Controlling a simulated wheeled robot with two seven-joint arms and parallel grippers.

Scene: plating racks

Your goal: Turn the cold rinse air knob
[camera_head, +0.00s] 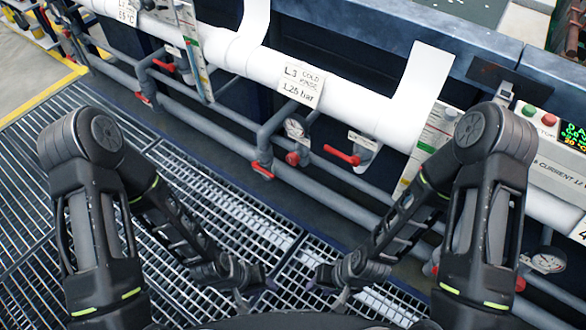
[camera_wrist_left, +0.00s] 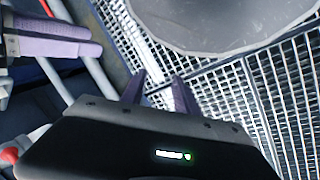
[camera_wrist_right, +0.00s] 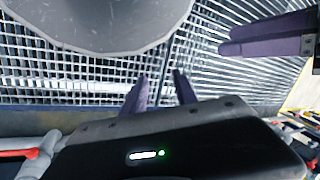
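A white sign reading "L.3 COLD RINSE 1.25 bar" (camera_head: 301,83) hangs on the white pipe. Below it are a round gauge (camera_head: 296,127), a small round red knob (camera_head: 292,158), a red lever handle (camera_head: 342,155) beside a small label (camera_head: 361,140), and another red handle (camera_head: 262,171) at left. The label is too small to read. My left gripper (camera_head: 252,292) and right gripper (camera_head: 332,290) are low over the floor grating, apart from these controls. In the wrist views the left fingers (camera_wrist_left: 157,90) and right fingers (camera_wrist_right: 161,88) are parted and empty.
Grey pipes (camera_head: 240,150) run along the line's front. More red handles (camera_head: 163,65) are at the upper left. A panel with buttons and a display (camera_head: 560,135) is at right, with another gauge (camera_head: 547,262) below it. Bare floor grating (camera_head: 225,215) lies before the line.

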